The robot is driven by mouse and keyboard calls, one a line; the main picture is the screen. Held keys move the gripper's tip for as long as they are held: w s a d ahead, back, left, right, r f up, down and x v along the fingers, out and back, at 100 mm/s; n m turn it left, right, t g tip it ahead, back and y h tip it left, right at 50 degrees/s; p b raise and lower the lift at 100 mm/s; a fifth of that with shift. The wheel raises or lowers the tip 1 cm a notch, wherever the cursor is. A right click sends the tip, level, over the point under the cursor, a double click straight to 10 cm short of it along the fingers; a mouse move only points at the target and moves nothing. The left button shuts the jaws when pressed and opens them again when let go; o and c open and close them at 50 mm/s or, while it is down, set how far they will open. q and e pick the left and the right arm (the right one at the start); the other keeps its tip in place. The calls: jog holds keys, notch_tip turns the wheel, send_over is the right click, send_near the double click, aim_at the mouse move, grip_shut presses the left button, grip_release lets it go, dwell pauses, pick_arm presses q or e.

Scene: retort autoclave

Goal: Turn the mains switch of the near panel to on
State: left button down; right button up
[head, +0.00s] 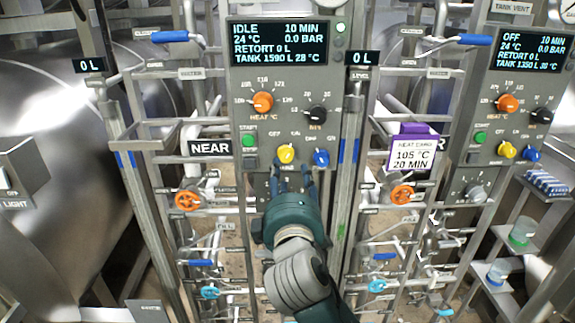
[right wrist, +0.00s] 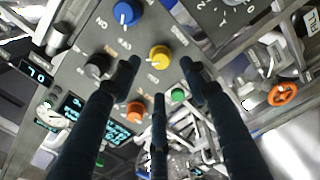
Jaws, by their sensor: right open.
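The near panel (head: 243,112) carries a lit display (head: 278,43) that reads IDLE, 10 MIN, 24 °C and 0.0 BAR. Below it are an orange knob (head: 262,102), a black knob (head: 316,115), a green button (head: 249,140), a yellow knob (head: 285,154) and a blue knob (head: 321,157). My right gripper (head: 293,176) is open and empty, its fingers pointing at the panel's lower part, just below the yellow knob. In the right wrist view the spread fingers (right wrist: 160,75) stand before the yellow knob (right wrist: 160,57). My left gripper is not in view.
A second panel (head: 466,112) at right shows OFF and has a grey knob (head: 475,192) low down. A purple-topped card (head: 413,152) reads 105 °C, 20 MIN. Orange valve wheels (head: 187,201) and pipes flank my right arm. A NEAR sign (head: 210,148) is at left.

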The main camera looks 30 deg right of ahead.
jog(key=v, duration=0.4)
jog(key=shift+s, duration=0.1)
dwell(0.3)
